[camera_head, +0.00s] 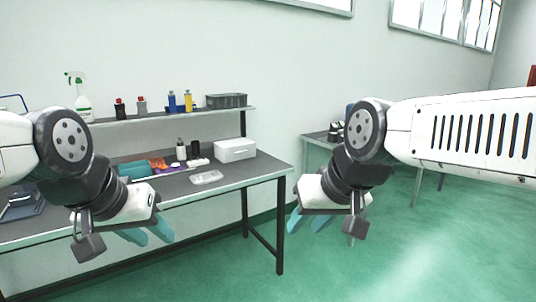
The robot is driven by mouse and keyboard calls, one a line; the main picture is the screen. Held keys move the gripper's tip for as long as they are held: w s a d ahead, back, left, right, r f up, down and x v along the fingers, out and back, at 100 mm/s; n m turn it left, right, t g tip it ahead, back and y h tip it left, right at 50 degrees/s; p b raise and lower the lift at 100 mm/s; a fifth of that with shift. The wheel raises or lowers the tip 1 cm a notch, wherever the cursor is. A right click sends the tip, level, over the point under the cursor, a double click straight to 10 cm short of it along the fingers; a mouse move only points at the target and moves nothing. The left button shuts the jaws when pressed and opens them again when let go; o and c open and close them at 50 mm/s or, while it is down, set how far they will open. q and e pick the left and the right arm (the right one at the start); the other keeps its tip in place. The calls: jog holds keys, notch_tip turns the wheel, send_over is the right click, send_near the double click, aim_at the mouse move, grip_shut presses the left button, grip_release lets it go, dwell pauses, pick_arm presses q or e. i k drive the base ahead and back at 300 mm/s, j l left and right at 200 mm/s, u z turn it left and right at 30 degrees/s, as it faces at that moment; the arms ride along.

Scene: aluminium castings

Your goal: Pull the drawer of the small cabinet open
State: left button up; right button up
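A small white box-like cabinet (235,151) stands on the workbench near its right end, against the wall side. It is small in the picture, and I cannot make out a drawer front or handle clearly. My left gripper (154,239) is in front of the bench, its two teal fingers apart and empty. My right gripper (305,229) is right of the bench's right end, its teal fingers apart and empty. Both grippers are well apart from the white cabinet, and neither arm hides it.
The workbench (220,185) holds a clear tray (206,177), small bottles and coloured bins left of the cabinet. A shelf (170,118) above carries a spray bottle (83,105), several bottles and a grey crate (227,101). Another table stands behind my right arm. Green floor (390,260) is open at right.

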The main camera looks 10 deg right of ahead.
aim_at(236, 152)
jog(key=i+j+u, duration=0.2)
jog(key=i, duration=1.95)
jog(key=l, duration=0.15)
